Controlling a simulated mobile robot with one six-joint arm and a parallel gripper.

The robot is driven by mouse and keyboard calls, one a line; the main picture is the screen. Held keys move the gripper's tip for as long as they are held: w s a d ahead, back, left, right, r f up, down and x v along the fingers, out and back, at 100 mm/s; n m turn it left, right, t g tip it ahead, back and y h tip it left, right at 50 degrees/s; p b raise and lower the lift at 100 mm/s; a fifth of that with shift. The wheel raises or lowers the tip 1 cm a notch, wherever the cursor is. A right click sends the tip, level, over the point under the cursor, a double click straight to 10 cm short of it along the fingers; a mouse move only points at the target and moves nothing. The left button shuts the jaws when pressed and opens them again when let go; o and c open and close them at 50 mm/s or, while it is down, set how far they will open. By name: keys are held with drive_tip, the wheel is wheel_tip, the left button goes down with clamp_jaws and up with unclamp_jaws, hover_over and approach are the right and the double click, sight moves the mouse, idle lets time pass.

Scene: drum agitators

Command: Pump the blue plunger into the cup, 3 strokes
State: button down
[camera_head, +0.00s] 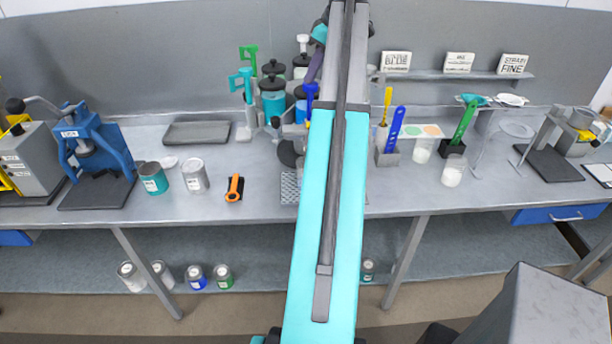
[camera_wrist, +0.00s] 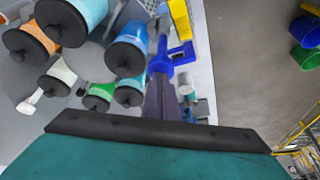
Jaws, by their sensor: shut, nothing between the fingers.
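The blue plunger (camera_head: 310,92) stands at the back middle of the bench, beside the canisters and left of my arm. In the wrist view the blue plunger (camera_wrist: 160,63) lies just beyond my fingertips. My gripper (camera_wrist: 160,80) is shut with nothing between its fingers; its tips are close to the plunger, and I cannot tell whether they touch it. In the head view my gripper (camera_head: 317,66) is above the plunger. White cups (camera_head: 452,172) stand on the bench right of my arm. I cannot make out a cup under the blue pump; my arm hides part of that area.
A blue press (camera_head: 92,155), an orange-black tool (camera_head: 235,188) and cans (camera_head: 195,175) stand left. A blue spatula (camera_head: 396,125) stands right.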

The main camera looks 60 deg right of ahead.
drive_tip(key=shift+r, duration=0.65)
idle(0.3)
drive_tip(key=shift+r+p, duration=0.6)
drive_tip(key=shift+r, duration=0.4)
wheel_tip(320, 180, up, 4)
idle(0.3)
